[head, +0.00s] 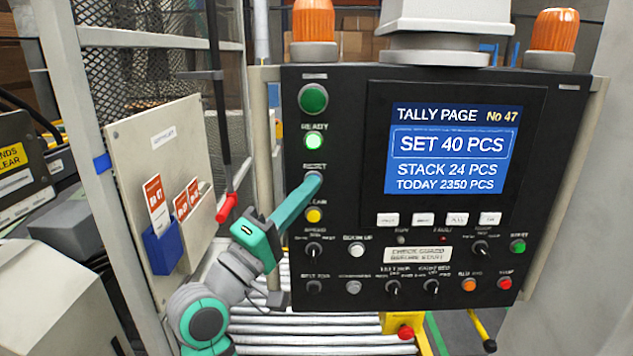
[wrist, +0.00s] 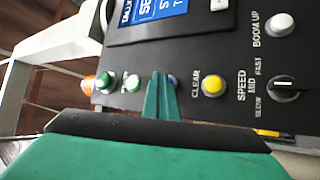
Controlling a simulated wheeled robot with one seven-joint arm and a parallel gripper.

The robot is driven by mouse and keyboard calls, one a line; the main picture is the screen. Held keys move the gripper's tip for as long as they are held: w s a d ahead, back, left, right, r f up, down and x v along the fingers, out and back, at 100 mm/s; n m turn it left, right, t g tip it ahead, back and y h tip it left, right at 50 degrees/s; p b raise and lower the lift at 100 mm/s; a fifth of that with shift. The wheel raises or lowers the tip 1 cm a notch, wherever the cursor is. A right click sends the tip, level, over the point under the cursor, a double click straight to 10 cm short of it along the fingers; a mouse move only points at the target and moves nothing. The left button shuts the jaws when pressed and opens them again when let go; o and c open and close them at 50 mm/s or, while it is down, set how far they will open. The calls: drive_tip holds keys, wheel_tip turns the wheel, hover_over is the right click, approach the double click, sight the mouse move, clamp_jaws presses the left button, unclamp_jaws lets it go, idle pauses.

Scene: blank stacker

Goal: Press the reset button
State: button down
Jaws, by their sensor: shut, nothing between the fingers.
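The blue reset button (head: 314,174) sits under the RESET label on the black control panel (head: 350,240). It is mostly hidden behind my fingertips. In the wrist view a sliver of the blue button (wrist: 173,79) shows just beyond the fingers. My gripper (head: 314,182) is shut and empty, with its teal fingers pointing at the button. The fingertips are at the button or very close to it; I cannot tell whether they touch it or whether it is pressed in.
A lit green ready lamp (head: 314,141) is above the reset button and a yellow clear button (head: 314,215) is below it. A screen (head: 455,148) reads TALLY PAGE, SET 40 PCS, STACK 24 PCS. A mesh guard with a card board (head: 140,150) stands left; rollers (head: 310,335) run below.

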drive_tip(key=shift+w, duration=0.1)
drive_tip(key=shift+s, duration=1.2)
drive_tip(key=shift+d, duration=0.1)
drive_tip(key=s, duration=0.5)
drive_tip(key=shift+a, duration=0.2)
drive_tip(key=shift+d, duration=0.1)
